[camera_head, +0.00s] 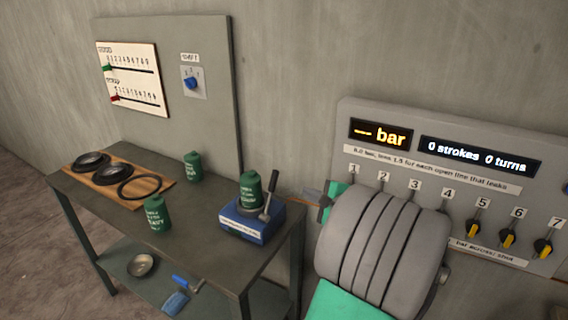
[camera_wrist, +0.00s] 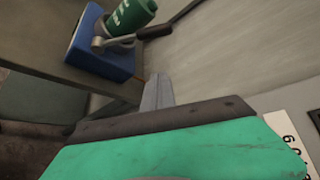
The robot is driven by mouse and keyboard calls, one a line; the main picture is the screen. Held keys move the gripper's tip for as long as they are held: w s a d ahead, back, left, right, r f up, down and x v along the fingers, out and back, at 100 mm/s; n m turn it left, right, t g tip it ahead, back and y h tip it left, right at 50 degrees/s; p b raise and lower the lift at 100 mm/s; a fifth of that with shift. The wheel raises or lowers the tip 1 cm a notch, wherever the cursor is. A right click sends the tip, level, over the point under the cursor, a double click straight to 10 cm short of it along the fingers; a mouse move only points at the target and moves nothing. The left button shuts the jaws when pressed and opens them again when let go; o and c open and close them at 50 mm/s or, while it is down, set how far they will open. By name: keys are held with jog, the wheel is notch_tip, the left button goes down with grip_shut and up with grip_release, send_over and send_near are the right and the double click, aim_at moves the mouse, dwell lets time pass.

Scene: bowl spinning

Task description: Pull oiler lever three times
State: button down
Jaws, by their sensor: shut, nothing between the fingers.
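The oiler is a blue box (camera_head: 252,222) near the right end of the dark table, with a green bottle (camera_head: 249,188) upright on top. Its grey lever (camera_head: 267,204) with a dark grip leans up beside the bottle. In the wrist view, the blue box (camera_wrist: 100,47) is at the upper left and the lever's dark grip (camera_wrist: 155,31) points to the upper right. My gripper (camera_head: 310,191) is to the right of the oiler, apart from the lever. In the wrist view, my gripper (camera_wrist: 157,88) has its fingers together and holds nothing.
The wall panel reads "0 strokes 0 turns" on its display (camera_head: 478,154); the bar display (camera_head: 380,134) shows dashes. Yellow-black valves (camera_head: 508,239) sit below. Green canisters (camera_head: 158,213) (camera_head: 193,166) and a wooden board (camera_head: 158,188) with dark round parts are on the table (camera_head: 205,222).

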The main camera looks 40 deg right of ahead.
aim_at(270, 195)
jog(key=shift+d+r, duration=0.1)
jog(key=shift+r, duration=0.1)
jog(key=w+a+f+p, duration=0.1)
jog(key=w+p, duration=0.1)
jog(key=w, duration=0.7)
jog(key=shift+w+a+p, duration=0.15)
jog(key=shift+a+p, duration=0.15)
jog(key=shift+p, duration=0.1)
jog(key=shift+a, duration=0.1)
jog(key=shift+b, duration=0.4)
